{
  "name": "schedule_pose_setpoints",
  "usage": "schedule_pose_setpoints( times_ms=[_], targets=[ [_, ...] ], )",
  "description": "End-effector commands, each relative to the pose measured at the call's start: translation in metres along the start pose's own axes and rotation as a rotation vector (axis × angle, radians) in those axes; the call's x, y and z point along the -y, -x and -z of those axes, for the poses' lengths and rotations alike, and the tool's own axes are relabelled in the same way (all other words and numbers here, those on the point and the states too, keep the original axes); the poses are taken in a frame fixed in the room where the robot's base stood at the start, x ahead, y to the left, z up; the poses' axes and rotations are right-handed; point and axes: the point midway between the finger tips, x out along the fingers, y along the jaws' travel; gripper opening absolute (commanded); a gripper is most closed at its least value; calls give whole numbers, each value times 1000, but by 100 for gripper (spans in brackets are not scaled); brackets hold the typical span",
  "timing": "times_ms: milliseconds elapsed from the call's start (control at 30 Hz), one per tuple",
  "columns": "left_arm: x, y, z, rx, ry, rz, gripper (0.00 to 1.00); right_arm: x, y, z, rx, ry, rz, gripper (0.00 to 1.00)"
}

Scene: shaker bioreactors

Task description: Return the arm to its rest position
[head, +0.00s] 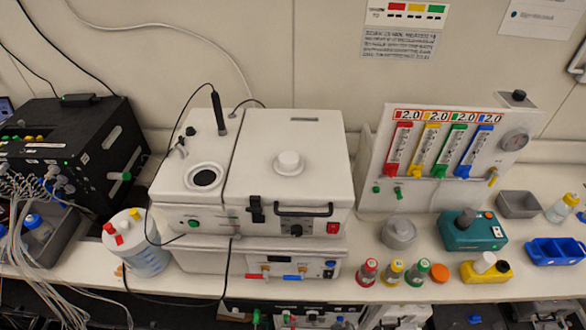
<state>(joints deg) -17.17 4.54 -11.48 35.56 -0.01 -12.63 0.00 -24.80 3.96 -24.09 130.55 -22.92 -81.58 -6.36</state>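Neither of my arms nor grippers shows in the head view. The task names no object besides the arm. The white shaker bioreactor (255,175) stands mid-bench with its lid down and its black front handle (303,210) in view.
The bench (385,288) carries a black box with tubing (85,150) at left, a white-lidned vessel (135,245), a flowmeter panel (445,150), several colour-capped bottles (393,272), a teal device (473,232), a yellow device (487,270) and a blue rack (555,253). Loose cables hang at front left.

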Motion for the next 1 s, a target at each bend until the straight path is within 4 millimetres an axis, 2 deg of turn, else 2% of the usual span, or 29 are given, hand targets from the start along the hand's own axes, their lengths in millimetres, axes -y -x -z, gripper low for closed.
schedule_pose_setpoints(
  times_ms=[100, 367, 400, 567, 767, 867, 967, 1000],
  targets=[
    [0, 0, 0, 0, 0, 0, 40, -16, 9, -30, 59, -125, 66, 40],
    [0, 0, 0, 0, 0, 0, 40, -42, 40, -79, 146, -330, 182, 40],
    [0, -1, 0, 0, 0, 0, 40, -36, 24, -79, 151, -323, 185, 40],
    [0, -4, -1, 0, 1, 0, 40, -23, -20, -88, 165, -317, 189, 40],
    [0, -8, -1, 1, 1, 0, 40, -3, -77, -109, 188, -310, 197, 40],
    [0, -11, -2, 1, 1, 0, 40, 11, -111, -126, 204, -306, 202, 40],
    [0, -14, -2, 1, 1, 0, 40, 29, -151, -152, 223, -301, 208, 40],
    [0, -16, -2, 1, 1, 0, 40, 38, -169, -166, 232, -298, 211, 40]
  ],
)
